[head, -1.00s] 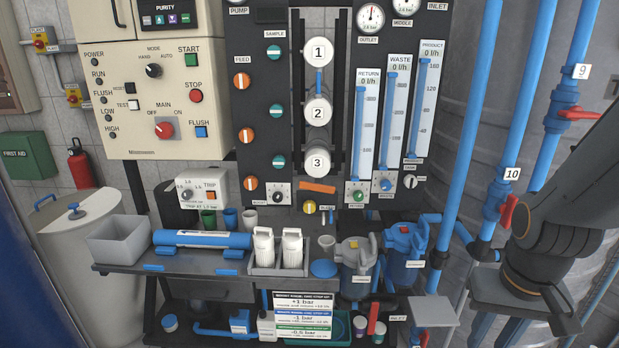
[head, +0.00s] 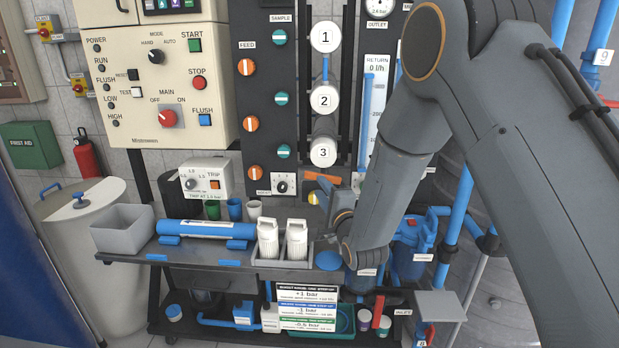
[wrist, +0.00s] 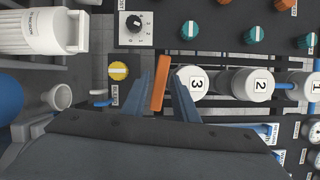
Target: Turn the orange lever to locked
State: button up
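The orange lever (head: 326,178) is a flat bar lying nearly level on the dark panel, below the white cylinder marked 3. It also shows in the wrist view (wrist: 160,84), where it lies between my two blue-grey fingers. My gripper (head: 330,193) is in front of the panel at the lever. In the wrist view my gripper (wrist: 164,80) is open, with one finger on each side of the lever. I cannot tell whether either finger touches it. In the head view my wrist and fingers hide part of the lever's surroundings.
A yellow knob (wrist: 118,71) and a black dial (wrist: 135,24) sit close to the lever. White bottles (head: 297,240) stand in a tray below left. Blue filter housings (head: 411,250) stand to the right. Cylinder 3 (head: 322,152) is just above the lever.

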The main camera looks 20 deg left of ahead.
aim_at(311, 177)
jog(key=shift+y, duration=0.3)
jog(key=shift+s+a+p+x, duration=0.2)
jog(key=shift+p+x, duration=0.3)
jog(key=shift+x, duration=1.55)
jog(key=shift+s+a+p+x, duration=0.15)
jog(key=shift+p+x, duration=0.35)
jog(key=shift+x, duration=1.5)
jog(key=shift+w+r, duration=0.1)
jog(key=shift+r, duration=0.1)
grip_shut()
